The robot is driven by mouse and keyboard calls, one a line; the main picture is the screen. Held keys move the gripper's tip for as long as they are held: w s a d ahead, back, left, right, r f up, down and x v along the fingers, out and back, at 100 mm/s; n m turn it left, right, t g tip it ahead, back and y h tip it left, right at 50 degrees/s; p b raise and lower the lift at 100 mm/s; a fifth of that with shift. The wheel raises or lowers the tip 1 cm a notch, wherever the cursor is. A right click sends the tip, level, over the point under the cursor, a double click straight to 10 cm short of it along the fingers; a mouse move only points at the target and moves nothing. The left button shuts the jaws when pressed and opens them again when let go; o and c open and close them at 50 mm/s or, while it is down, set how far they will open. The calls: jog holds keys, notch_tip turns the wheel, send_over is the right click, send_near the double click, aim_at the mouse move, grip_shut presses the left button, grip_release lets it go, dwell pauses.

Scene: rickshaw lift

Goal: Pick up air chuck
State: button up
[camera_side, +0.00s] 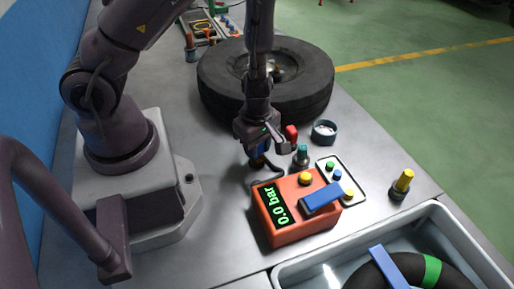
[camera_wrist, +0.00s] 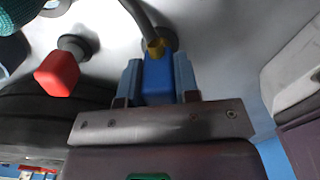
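The air chuck appears to be the blue block with a brass-yellow tip (camera_wrist: 158,78) in the wrist view. A grey hose (camera_wrist: 138,15) runs to its tip end. In the side view the blue body (camera_side: 259,148) shows partly under my gripper (camera_side: 262,145), tip downward, just behind the orange inflator box. My gripper (camera_wrist: 158,85) has one finger on each side of the blue body, very close to it. The frames do not show clearly whether the fingers press on it. Part of the body is hidden by the gripper in the side view.
An orange box (camera_side: 291,222) reading "0.0 bar" stands in front. A red-capped item (camera_side: 291,132) and a teal-capped one (camera_side: 302,151) stand close by on the right. A tyre (camera_side: 315,85) lies behind. A grey tray (camera_side: 450,222) is at front right.

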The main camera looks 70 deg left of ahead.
dwell(0.3)
notch_tip(320, 180, up, 10)
dwell(0.7)
jog(key=shift+w, duration=0.1)
jog(key=w+a+r, duration=0.1)
jog(key=w+a, duration=0.2)
jog(key=w+a+r, duration=0.2)
jog(key=w+a, duration=0.1)
jog(key=w+a+r, duration=0.1)
jog(key=w+a, duration=0.2)
jog(key=shift+w+a+r, duration=0.15)
jog(key=shift+w+a, duration=0.15)
jog(key=shift+w, duration=0.05)
jog(key=w+a+r, duration=0.4)
jog(key=a+r, duration=0.1)
jog(key=a, duration=0.5)
jog(key=shift+s+a+f, duration=0.1)
jog(key=shift+f, duration=1.1)
jog(key=shift+s+f, duration=0.1)
jog(key=shift+f, duration=1.05)
jog(key=shift+f, duration=1.5)
jog(key=shift+r+n, duration=0.15)
jog(key=shift+n, duration=0.15)
